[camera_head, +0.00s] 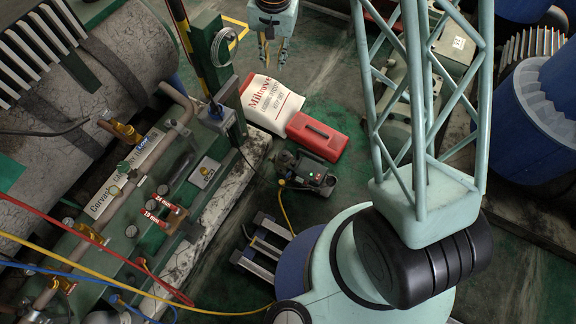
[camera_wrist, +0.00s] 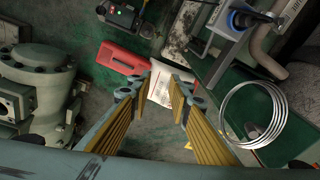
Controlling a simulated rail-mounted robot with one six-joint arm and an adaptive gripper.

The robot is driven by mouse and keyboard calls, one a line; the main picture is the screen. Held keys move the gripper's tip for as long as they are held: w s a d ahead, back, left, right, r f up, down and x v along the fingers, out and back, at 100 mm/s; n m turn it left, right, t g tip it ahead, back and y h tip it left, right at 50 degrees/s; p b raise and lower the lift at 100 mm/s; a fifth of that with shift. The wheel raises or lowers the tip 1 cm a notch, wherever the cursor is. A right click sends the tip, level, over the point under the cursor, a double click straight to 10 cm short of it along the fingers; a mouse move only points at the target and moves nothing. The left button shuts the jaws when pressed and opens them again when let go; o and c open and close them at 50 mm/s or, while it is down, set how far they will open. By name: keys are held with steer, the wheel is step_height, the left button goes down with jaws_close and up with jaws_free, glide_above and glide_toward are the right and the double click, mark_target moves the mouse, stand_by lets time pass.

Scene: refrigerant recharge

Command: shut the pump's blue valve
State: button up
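The pump (camera_head: 305,172) is a small dark unit with red and green lights on its top. It stands on the floor near the middle of the head view, with a yellow hose running from it. It also shows at the top edge of the wrist view (camera_wrist: 123,15), partly cut off. I cannot make out a blue valve on it in either view. My gripper (camera_head: 272,52) hangs at the top of the head view, beyond the pump and apart from it. Its yellow-padded fingers are spread and empty in the wrist view (camera_wrist: 162,88).
A red case (camera_head: 317,137) and a white printed bag (camera_head: 270,103) lie between my gripper and the pump. A green pipe skid (camera_head: 130,232) with gauges and coloured hoses fills the left. A blue barrel (camera_head: 540,110) stands right. Some green floor is clear.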

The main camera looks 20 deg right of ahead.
step_height(320, 180, down, 14)
steer(key=w+f+m, duration=0.1)
steer(key=m+g+p, duration=0.2)
steer(key=m, duration=0.2)
glide_above(288, 174)
step_height(288, 174, down, 38)
steer(key=shift+s, duration=0.1)
steer(key=shift+f, duration=0.2)
steer(key=shift+f+b, duration=2.2)
steer(key=shift+f, duration=1.95)
steer(key=shift+f, duration=0.2)
